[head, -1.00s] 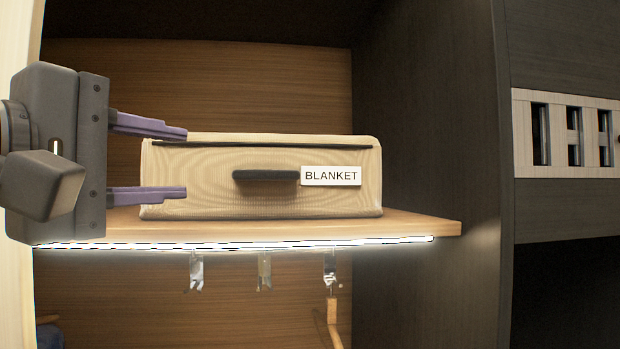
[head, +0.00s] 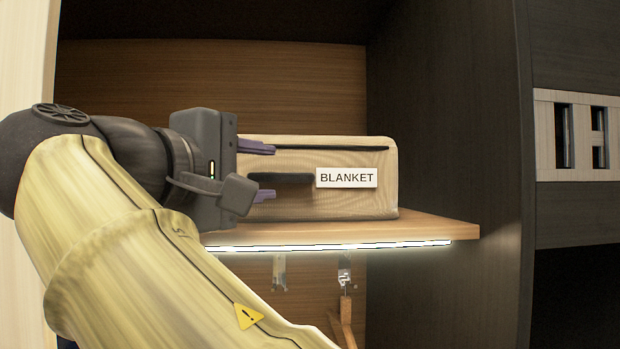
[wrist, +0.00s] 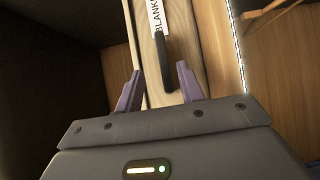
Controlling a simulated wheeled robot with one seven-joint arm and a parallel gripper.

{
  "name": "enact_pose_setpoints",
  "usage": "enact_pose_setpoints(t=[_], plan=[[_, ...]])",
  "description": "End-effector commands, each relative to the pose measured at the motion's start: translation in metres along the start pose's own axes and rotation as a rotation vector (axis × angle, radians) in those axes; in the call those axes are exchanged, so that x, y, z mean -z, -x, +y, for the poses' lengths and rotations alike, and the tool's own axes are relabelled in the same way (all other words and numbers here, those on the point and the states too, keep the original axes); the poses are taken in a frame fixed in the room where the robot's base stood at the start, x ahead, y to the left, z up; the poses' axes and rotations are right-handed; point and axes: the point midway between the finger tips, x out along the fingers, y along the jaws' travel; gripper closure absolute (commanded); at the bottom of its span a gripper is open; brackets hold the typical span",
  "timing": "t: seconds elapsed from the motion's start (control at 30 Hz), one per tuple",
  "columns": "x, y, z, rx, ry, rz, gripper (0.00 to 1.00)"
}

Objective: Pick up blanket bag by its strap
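The beige blanket bag (head: 345,205) sits on the wooden shelf, with a white BLANKET label (head: 346,178) and a dark strap (head: 290,178) on its front. My gripper (head: 262,172) is open in front of the bag's left part, its purple fingers pointing at the bag. In the wrist view, the gripper (wrist: 160,85) has its fingers apart, one on each side of the strap's line. The strap (wrist: 165,62) lies ahead between them, and the bag (wrist: 185,45) is beyond. The fingers hold nothing. My gripper body and arm hide the bag's left end.
The wooden shelf (head: 430,228) has a lit strip along its front edge. Metal clips (head: 279,270) and a wooden hanger (head: 345,320) hang below. A dark panel (head: 450,120) stands to the right. Shelf room right of the bag is free.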

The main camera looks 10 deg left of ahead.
Motion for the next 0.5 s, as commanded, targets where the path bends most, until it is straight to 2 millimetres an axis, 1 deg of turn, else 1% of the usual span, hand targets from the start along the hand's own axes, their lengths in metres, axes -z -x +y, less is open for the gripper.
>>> enact_pose_setpoints(t=[0.17, 0.33, 0.4, 0.5], plan=[[-0.001, -0.011, 0.0, 0.0, 0.002, -0.004, 0.62], [-0.002, -0.031, -0.004, 0.001, 0.003, -0.003, 0.62], [-0.002, -0.042, -0.003, -0.001, 0.003, -0.005, 0.62], [-0.001, -0.05, -0.005, 0.0, 0.001, -0.002, 0.62]])
